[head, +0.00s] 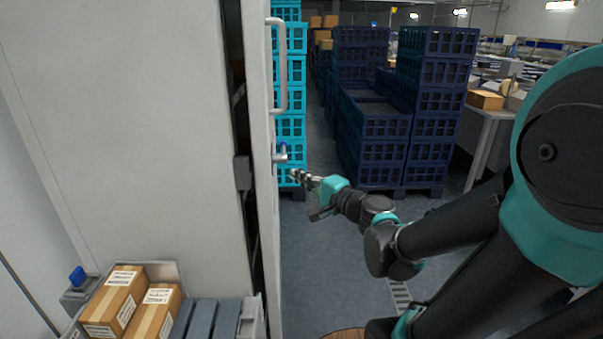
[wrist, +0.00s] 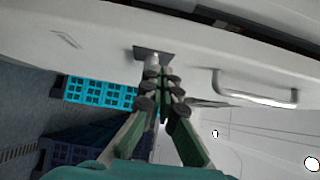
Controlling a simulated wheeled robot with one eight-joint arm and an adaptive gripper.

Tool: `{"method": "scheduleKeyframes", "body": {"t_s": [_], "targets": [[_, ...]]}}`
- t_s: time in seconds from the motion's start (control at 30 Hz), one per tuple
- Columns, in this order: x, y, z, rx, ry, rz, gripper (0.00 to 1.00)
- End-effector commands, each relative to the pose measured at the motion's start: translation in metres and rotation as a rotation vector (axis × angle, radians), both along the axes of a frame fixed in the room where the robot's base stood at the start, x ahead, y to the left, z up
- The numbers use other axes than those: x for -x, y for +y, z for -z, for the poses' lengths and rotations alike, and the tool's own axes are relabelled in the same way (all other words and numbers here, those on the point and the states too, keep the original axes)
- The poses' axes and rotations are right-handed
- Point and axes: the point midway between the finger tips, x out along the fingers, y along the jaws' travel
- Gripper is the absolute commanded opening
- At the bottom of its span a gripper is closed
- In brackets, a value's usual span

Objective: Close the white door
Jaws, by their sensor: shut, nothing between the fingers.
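The white door (head: 260,100) stands nearly edge-on left of centre in the head view. It carries a long grey pull handle (head: 281,70) and a small latch (head: 281,155) below it. In the wrist view the door face (wrist: 190,38) spans the top, with the pull handle (wrist: 258,94) at right and the latch (wrist: 151,57) on a dark plate ahead of the fingers. My gripper (head: 296,175) is shut and empty, just right of the latch and slightly below it. It also shows in the wrist view (wrist: 159,92). I cannot tell whether the fingertips touch the latch.
A dark gap separates the door from a large white panel (head: 130,120) at left. Turquoise crates (head: 291,72) and dark blue crates (head: 375,130) stand behind. Grey floor (head: 320,260) is clear beside the door.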

Motion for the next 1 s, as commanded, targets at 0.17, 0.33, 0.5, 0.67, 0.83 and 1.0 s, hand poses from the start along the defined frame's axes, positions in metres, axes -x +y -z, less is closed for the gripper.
{"method": "scheduleKeyframes", "body": {"t_s": [0.17,0.33,0.5,0.67,0.83,1.0], "targets": [[0.021,0.006,0.0,0.0,0.0,-0.002,0.0],[0.038,0.011,0.0,0.0,0.0,-0.002,0.0],[0.051,0.015,0.0,0.0,0.0,-0.001,0.0],[0.058,0.017,0.0,0.0,0.0,-0.001,0.0],[0.061,0.018,0.003,0.022,-0.005,-0.007,0.0],[0.067,0.02,0.03,0.216,-0.034,-0.063,0.0]]}}
